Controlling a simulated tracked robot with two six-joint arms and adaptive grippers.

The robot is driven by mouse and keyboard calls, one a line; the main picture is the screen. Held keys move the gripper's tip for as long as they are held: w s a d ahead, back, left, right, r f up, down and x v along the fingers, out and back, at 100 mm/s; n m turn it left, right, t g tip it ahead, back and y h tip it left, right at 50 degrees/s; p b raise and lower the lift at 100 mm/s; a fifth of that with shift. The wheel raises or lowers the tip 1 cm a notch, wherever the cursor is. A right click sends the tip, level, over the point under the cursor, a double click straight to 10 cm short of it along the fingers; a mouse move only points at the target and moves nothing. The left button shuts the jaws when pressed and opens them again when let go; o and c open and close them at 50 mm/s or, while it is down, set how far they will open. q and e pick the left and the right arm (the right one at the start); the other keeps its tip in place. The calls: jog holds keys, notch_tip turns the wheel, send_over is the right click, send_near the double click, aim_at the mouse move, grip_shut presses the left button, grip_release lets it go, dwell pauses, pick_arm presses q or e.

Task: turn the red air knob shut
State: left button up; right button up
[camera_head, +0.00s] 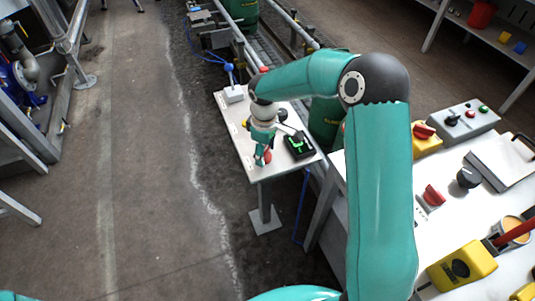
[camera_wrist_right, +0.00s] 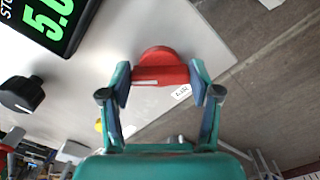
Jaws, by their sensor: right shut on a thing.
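The red knob (camera_wrist_right: 160,68) sits on a pale panel in the right wrist view, beside a small printed label. My right gripper (camera_wrist_right: 160,82) has one fingertip on each side of it and is shut on it. In the head view, my right gripper (camera_head: 262,159) points down at the small pale table (camera_head: 243,141), and a bit of the red knob (camera_head: 267,156) shows beside the fingers. The knob's full turn position is hard to tell. My left gripper is not in view.
A black box with a green display (camera_head: 299,145) stands close to the right gripper; a black knob (camera_wrist_right: 21,94) is near it in the right wrist view. A white block (camera_head: 233,94) stands at the table's far end. The bench (camera_head: 400,240) at right holds knobs and yellow boxes.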

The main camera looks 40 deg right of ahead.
jog(key=m+b, duration=0.1)
jog(key=m, duration=0.1)
jog(key=m+b, duration=0.1)
jog(key=m, duration=0.2)
jog(key=shift+w+a, duration=0.2)
jog(key=shift+r+m+b, duration=0.1)
jog(key=shift+m+b, duration=0.65)
jog(key=shift+m, duration=1.05)
jog(key=shift+d, duration=0.15)
jog(key=o, duration=1)
jog(key=shift+o, duration=0.7)
notch_tip(320, 180, up, 12)
